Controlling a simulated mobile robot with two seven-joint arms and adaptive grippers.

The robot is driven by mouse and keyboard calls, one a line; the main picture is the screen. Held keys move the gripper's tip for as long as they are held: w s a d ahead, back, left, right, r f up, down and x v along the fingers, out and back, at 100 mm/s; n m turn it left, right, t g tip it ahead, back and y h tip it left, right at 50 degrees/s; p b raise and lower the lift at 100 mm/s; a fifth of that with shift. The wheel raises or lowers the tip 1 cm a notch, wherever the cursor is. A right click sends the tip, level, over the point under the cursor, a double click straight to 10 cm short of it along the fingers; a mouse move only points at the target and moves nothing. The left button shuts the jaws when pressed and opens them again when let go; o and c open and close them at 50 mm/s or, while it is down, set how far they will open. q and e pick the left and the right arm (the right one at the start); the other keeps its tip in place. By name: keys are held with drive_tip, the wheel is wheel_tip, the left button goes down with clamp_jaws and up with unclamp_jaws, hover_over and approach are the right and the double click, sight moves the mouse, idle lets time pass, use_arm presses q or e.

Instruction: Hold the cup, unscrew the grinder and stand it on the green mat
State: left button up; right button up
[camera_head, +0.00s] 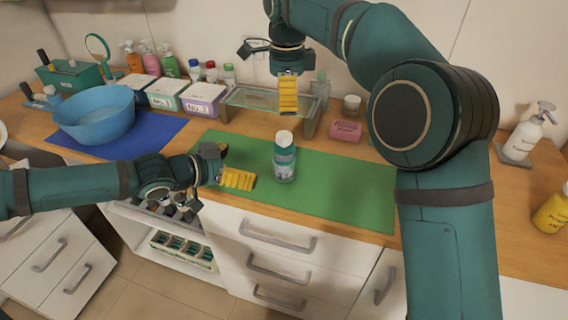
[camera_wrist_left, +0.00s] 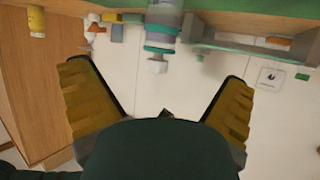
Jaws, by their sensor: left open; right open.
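The grinder and cup (camera_head: 284,160) stand upright as one piece on the green mat (camera_head: 335,185). The piece has a white top, a teal band and a clear lower part; I cannot tell where the grinder meets the cup. My left gripper (camera_head: 238,179) is open and empty, low and to the left of it. In the left wrist view the piece (camera_wrist_left: 162,30) shows upside down beyond the gap between my open fingers (camera_wrist_left: 160,95). My right gripper (camera_head: 288,95) is open with fingers pointing down, above and behind the piece, not touching it.
A glass-topped rack (camera_head: 256,99) and a pink block (camera_head: 346,131) stand behind the mat. A blue bowl (camera_head: 95,118) sits on a blue mat (camera_head: 160,132) at the left. The mat's right part is clear.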

sight(284, 158)
drive_tip(key=shift+w+f, duration=0.35)
drive_tip(key=shift+w, duration=0.1)
drive_tip(key=shift+s+r, duration=0.1)
drive_tip(key=shift+s, duration=0.1)
use_arm(q)
drive_tip(key=shift+f+x, duration=0.15)
drive_tip(key=shift+x, duration=3.4)
drive_tip(key=shift+f+x, duration=0.1)
drive_tip(key=shift+x, duration=3.5)
drive_tip(key=shift+a, duration=0.2)
drive_tip(key=shift+c, duration=0.3)
